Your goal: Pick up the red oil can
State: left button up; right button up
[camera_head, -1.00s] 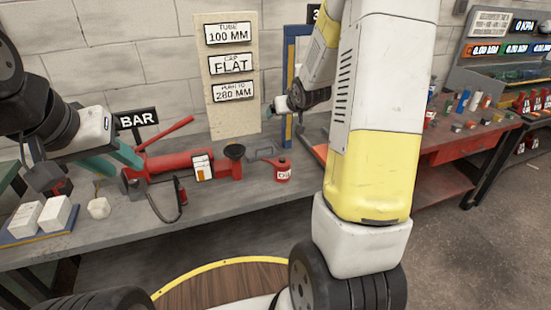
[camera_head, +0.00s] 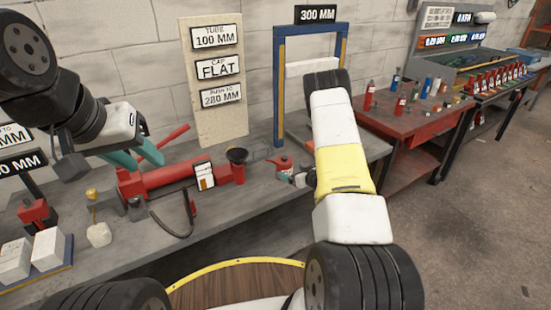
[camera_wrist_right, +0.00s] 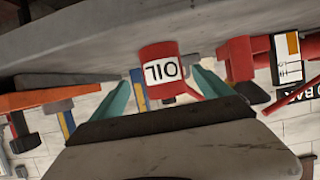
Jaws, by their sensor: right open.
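My right gripper (camera_wrist_right: 167,76) is open around or just short of the can. I cannot tell whether the fingers touch it. In the head view my right gripper (camera_head: 300,179) is close to the can's right side, its fingers mostly hidden. My left gripper (camera_head: 137,157) is open, with teal fingers apart above the red press cylinder, away from the can.
White blocks (camera_head: 47,248) lie at the left. A red table (camera_head: 400,125) is at the right.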

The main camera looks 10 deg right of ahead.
aim_at(284, 167)
jog(key=x, duration=0.6)
jog(key=shift+a+r, duration=0.2)
jog(key=shift+a, duration=0.05)
jog(key=shift+r, duration=0.1)
grip_shut()
